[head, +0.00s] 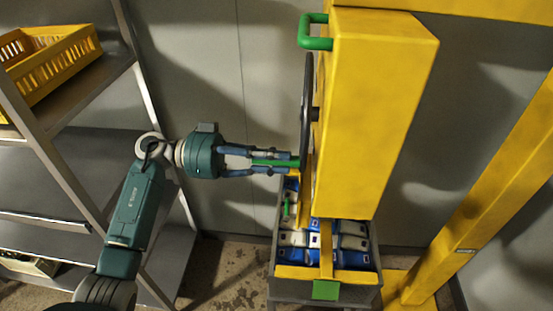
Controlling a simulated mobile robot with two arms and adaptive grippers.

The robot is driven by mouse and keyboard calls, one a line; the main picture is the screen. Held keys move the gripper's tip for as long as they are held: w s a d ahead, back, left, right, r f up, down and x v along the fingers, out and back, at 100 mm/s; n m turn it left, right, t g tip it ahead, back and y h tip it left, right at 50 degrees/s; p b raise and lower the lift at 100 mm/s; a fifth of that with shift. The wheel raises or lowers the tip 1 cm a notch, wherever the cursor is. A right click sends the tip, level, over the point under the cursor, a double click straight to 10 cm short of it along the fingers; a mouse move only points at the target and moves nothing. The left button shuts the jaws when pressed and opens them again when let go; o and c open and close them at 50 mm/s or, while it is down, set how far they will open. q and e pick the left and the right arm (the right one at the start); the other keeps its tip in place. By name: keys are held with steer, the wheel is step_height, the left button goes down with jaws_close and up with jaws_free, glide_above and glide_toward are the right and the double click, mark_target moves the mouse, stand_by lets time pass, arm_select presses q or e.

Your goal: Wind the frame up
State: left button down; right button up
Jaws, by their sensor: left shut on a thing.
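The yellow frame (376,110) stands on the right of the head view, with a tall box-like body and a beam at the top. A dark handwheel (307,100) is seen edge-on at its left side. A green crank handle (270,162) sticks out to the left from the wheel's lower part. My left gripper (294,164) is shut on the green crank handle, its fingers above and below it. A grey basket (372,240) with blue and white packs sits below the yellow body. My right gripper is not in view.
A grey shelf rack (70,90) stands at the left, with a yellow crate (50,62) on its upper shelf. A slanted yellow post (480,200) stands at the right. A green loop handle (314,32) is at the yellow body's top left. A grey wall is behind.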

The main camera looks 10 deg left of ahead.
arm_select(q)
steer(key=shift+f, duration=0.15)
steer(key=shift+w+f+m+b, duration=0.15)
steer(key=shift+f+m+b, duration=0.35)
steer(key=shift+f+b, duration=0.3)
steer(key=w+f+m+b, duration=0.4)
steer(key=f+m+b, duration=0.1)
steer(key=b, duration=0.4)
steer(key=shift+f+m, duration=0.15)
steer(key=shift+m, duration=0.35)
steer(key=c, duration=1.6)
jaws_free()
